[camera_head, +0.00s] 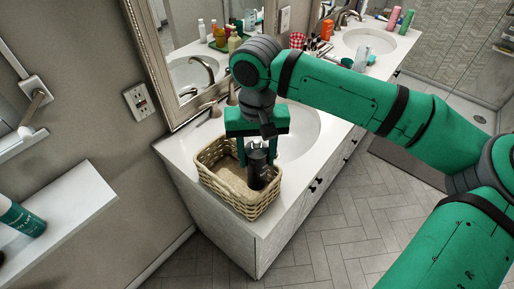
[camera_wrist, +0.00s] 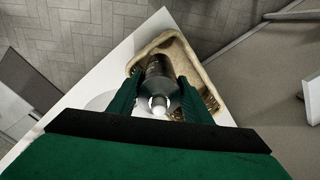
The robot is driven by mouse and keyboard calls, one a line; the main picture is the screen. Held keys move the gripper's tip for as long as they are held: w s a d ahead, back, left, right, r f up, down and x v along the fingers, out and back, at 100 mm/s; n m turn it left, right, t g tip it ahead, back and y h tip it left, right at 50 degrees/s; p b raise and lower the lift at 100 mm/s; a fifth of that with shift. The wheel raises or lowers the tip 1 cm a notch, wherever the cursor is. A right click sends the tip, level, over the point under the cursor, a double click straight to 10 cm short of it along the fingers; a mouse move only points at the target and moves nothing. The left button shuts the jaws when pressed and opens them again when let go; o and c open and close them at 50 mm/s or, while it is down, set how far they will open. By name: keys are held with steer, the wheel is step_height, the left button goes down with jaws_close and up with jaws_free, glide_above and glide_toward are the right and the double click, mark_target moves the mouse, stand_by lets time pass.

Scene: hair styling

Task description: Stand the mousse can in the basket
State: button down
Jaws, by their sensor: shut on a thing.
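The mousse can (camera_head: 257,168) is a dark cylinder, upright inside the right part of the wicker basket (camera_head: 222,187) in the head view. My gripper (camera_head: 257,153) points down over the basket and is shut on the can's upper part. In the wrist view the can (camera_wrist: 157,72) shows between my gripper's green fingers (camera_wrist: 160,100), with a pale round top. The basket (camera_wrist: 143,50) surrounds it there. The can's base is hidden by the basket wall, so I cannot tell whether it touches the basket floor.
The basket stands at the near left corner of the white counter (camera_head: 185,147), beside a sink (camera_head: 303,130). A faucet (camera_head: 212,110) and mirror are behind it. Bottles and cups stand farther along the counter. A shelf (camera_head: 65,210) with a teal bottle (camera_head: 22,220) is at left.

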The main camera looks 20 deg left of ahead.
mark_target(256, 175)
steer(key=shift+f, duration=3.1)
steer(key=shift+s+a+f, duration=0.1)
steer(key=shift+f, duration=0.85)
steer(key=c, duration=0.8)
jaws_free()
steer(key=shift+c, duration=0.2)
steer(key=shift+r, duration=0.1)
steer(key=shift+r, duration=4.9)
